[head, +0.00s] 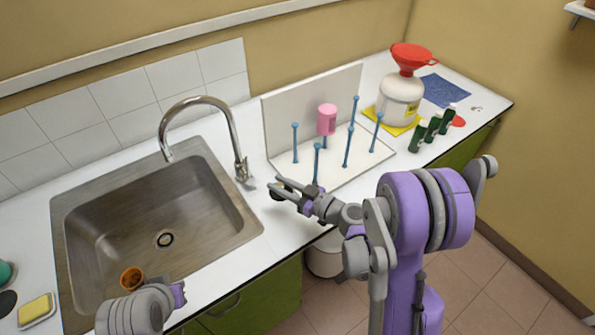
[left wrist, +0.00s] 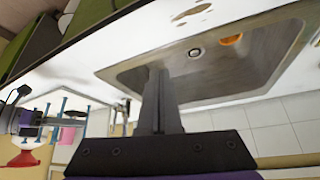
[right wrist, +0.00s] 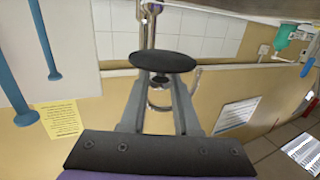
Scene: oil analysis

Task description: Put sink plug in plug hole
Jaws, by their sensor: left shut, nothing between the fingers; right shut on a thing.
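The black sink plug is a round disc held at the tips of my right gripper (head: 288,191). It shows best in the right wrist view (right wrist: 163,62), face outward, with the fingers shut on its stem. In the head view the gripper is over the counter, right of the sink and near the tap base. The plug hole (head: 165,239) is a dark ring in the sink floor; it also shows in the left wrist view (left wrist: 195,53) and is uncovered. My left gripper (left wrist: 158,98) is shut and empty, near the sink's front; its fingertips are not clear in the head view.
The steel sink (head: 222,235) holds an orange cup (head: 132,279) at its front left. The curved tap (head: 222,110) rises behind its right side. A yellow sponge (head: 36,310) lies at left.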

